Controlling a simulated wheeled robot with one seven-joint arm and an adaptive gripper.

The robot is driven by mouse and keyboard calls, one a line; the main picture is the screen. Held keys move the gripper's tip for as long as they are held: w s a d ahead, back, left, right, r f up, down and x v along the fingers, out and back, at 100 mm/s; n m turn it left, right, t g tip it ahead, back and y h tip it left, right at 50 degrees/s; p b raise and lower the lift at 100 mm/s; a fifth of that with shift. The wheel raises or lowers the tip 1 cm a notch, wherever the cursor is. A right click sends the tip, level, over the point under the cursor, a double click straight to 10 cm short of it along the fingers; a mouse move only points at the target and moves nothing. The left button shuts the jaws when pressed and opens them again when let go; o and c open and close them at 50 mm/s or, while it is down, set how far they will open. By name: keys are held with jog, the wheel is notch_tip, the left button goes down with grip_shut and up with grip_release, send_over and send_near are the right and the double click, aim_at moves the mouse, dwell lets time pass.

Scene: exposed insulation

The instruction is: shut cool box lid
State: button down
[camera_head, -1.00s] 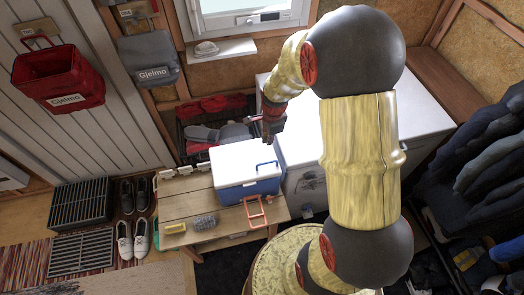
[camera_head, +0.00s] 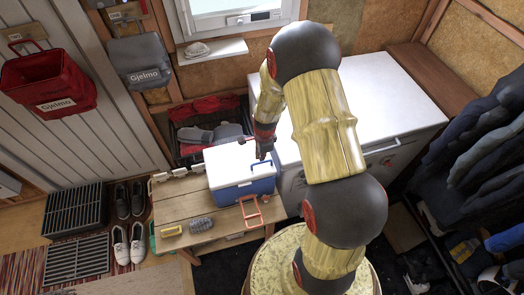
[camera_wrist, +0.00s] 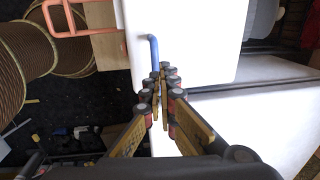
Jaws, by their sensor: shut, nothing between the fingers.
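The cool box (camera_head: 248,190) stands on the wooden bench, with a blue body and a white lid (camera_head: 228,160). The lid lies flat over the body; I cannot tell whether a small gap is left. A blue handle (camera_head: 262,164) lies along its right part and also shows in the wrist view (camera_wrist: 153,48). My gripper (camera_head: 262,156) is at the lid's right side, by the handle. In the wrist view my gripper (camera_wrist: 162,72) has its fingertips together, over the lid's edge beside the handle. Contact with the lid or handle cannot be told.
The wooden bench (camera_head: 180,215) also carries a red-orange frame-like item (camera_head: 250,212), a grey ribbed item (camera_head: 201,224) and a yellow item (camera_head: 172,231). A white-topped chest (camera_head: 375,95) stands right of the box. A crate of clothes (camera_head: 212,125) is behind it.

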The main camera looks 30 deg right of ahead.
jog(key=shift+w+f, duration=0.1)
jog(key=shift+f, duration=0.5)
jog(key=shift+s+a+f+b, duration=0.1)
jog(key=shift+s+f+b, duration=0.15)
jog(key=shift+f, duration=0.25)
jog(key=shift+s+f+b, duration=0.2)
jog(key=shift+f, duration=0.25)
jog(key=shift+r, duration=0.15)
jog(key=shift+r+p, duration=0.35)
notch_tip(320, 180, up, 13)
jog(key=s+p, duration=0.2)
jog(key=shift+s+a, duration=0.3)
jog(key=shift+s, duration=0.05)
